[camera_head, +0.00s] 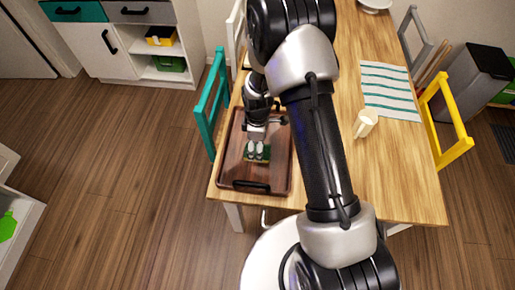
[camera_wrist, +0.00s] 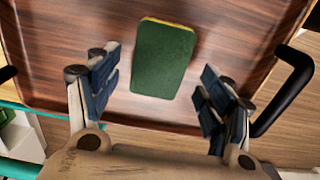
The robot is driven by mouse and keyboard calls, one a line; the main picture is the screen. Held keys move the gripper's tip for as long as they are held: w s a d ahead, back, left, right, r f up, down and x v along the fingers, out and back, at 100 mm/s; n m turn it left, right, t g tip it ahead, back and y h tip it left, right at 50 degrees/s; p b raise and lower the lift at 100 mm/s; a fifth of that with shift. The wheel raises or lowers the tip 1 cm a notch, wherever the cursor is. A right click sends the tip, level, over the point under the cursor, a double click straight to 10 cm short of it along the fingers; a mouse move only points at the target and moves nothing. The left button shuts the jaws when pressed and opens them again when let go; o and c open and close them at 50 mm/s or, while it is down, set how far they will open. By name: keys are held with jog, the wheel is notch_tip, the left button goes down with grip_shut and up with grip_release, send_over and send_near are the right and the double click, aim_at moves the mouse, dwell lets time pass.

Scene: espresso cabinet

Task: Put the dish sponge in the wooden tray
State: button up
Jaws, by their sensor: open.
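The dish sponge (camera_wrist: 162,60), green on its broad face with a yellow edge, lies flat on the floor of the wooden tray (camera_wrist: 60,40) in the wrist view. My gripper (camera_wrist: 157,97) is open around empty space, its fingers apart on either side and nearer the camera than the sponge. Neither finger touches the sponge. In the head view the brown wooden tray (camera_head: 230,165) with black handles sits on the table's left part. My gripper (camera_head: 257,150) is above it, and a small part of the sponge (camera_head: 262,161) shows beside the fingertips.
The wooden table (camera_head: 400,185) holds a cream mug (camera_head: 365,123) and a striped cloth (camera_head: 390,90) to the right of my arm. A teal chair (camera_head: 213,105) stands at the left edge, a yellow chair (camera_head: 445,120) at the right. The tray's black handle (camera_wrist: 285,90) is close to the right finger.

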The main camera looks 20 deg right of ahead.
jog(key=s+r+m+t+p, duration=0.1)
jog(key=s+r+m, duration=0.25)
jog(key=r, duration=1.15)
jog(key=s+r+m+t+p, duration=0.1)
jog(key=s+r+m, duration=0.25)
jog(key=r, duration=1.15)
jog(key=s+r+m+t, duration=0.1)
jog(key=s+r+m, duration=0.2)
jog(key=s, duration=0.5)
jog(key=s+d+r+m+t, duration=0.1)
jog(key=s+r+m, duration=0.2)
jog(key=s+r, duration=0.2)
jog(key=s, duration=0.3)
jog(key=shift+s+r+t, duration=0.15)
jog(key=shift+r+t, duration=0.05)
jog(key=shift+t, duration=0.1)
jog(key=shift+d+m, duration=0.15)
jog(key=shift+m, duration=0.15)
